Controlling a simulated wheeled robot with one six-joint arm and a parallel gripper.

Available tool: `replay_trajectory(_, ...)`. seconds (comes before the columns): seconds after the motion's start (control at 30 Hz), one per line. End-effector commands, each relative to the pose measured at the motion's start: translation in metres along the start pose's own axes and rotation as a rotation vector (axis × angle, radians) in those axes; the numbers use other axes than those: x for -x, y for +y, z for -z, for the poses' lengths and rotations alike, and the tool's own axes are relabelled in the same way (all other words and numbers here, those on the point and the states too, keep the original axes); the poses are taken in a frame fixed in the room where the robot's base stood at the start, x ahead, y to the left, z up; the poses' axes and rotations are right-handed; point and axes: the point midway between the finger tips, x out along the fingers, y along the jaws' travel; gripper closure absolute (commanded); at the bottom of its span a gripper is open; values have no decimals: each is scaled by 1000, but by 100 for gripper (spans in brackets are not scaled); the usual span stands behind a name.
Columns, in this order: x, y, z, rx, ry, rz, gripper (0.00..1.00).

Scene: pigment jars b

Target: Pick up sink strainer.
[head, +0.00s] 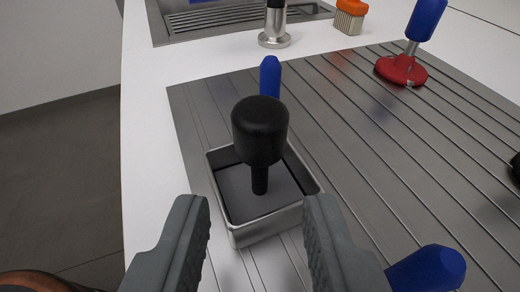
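A black, thick-headed knob on a thin stem (260,128) stands upright inside a square metal box (270,226) with a dark floor, on the ribbed grey drainboard. No other thing in view looks more like the sink strainer, but I cannot tell for sure that this is it. My gripper (256,206) is open and empty, its two grey fingers apart at the near side of the box, left and right of it in the picture. The knob shows between and beyond the fingertips, and I see no contact. The stem's foot is partly hard to make out.
The ribbed drainboard (345,115) holds a red disc with a blue handle (402,68), a blue handle behind the knob (270,77) and another at lower right (428,268). A tap base (275,38), an orange-topped brush (349,20) and a sink (200,35) are behind. White counter is clear at left.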

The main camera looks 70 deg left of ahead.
Motion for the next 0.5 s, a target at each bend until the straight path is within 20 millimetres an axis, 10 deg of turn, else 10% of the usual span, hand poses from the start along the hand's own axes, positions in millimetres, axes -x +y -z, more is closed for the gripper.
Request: replay_trajectory(0.5, -49, 2, 4, 0, 0, 0, 67)
